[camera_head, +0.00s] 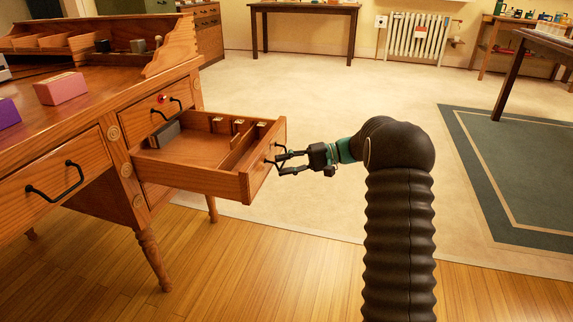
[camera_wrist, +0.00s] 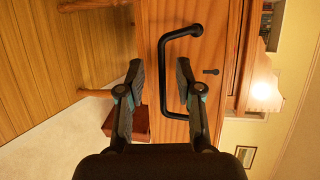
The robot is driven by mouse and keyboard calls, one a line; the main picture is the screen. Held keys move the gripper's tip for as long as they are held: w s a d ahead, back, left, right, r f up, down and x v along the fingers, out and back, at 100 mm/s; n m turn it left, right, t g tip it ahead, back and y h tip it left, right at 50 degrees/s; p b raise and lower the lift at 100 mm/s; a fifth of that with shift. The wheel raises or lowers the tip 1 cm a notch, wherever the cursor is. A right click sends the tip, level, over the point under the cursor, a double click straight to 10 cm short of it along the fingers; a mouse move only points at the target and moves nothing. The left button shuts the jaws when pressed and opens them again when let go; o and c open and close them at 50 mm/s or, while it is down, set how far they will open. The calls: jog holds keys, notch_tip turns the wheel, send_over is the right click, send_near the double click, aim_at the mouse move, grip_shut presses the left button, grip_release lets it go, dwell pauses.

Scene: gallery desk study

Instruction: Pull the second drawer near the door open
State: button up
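The wooden desk (camera_head: 120,170) stands at the left in the head view. Its lower right drawer (camera_head: 252,178) is pulled well out, with dividers and a grey block (camera_head: 165,134) inside. The drawer above it (camera_head: 150,112) is shut and has a black handle. My gripper (camera_head: 277,161) is at the front of the pulled-out drawer. In the wrist view, the black bar handle (camera_wrist: 163,75) lies between the two fingers of my gripper (camera_wrist: 159,80). The fingers are spread, with visible gaps to the bar on both sides. A keyhole (camera_wrist: 210,71) shows beside the handle.
Another drawer (camera_head: 60,180) with a black handle is shut at the left. A pink box (camera_head: 61,88) and a purple box (camera_head: 8,113) lie on the desktop. A dark table (camera_head: 305,8) and a radiator (camera_head: 416,38) stand at the back.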

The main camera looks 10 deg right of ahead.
jog(key=d+r, duration=0.2)
jog(key=d, duration=0.9)
jog(key=shift+s+d, duration=0.35)
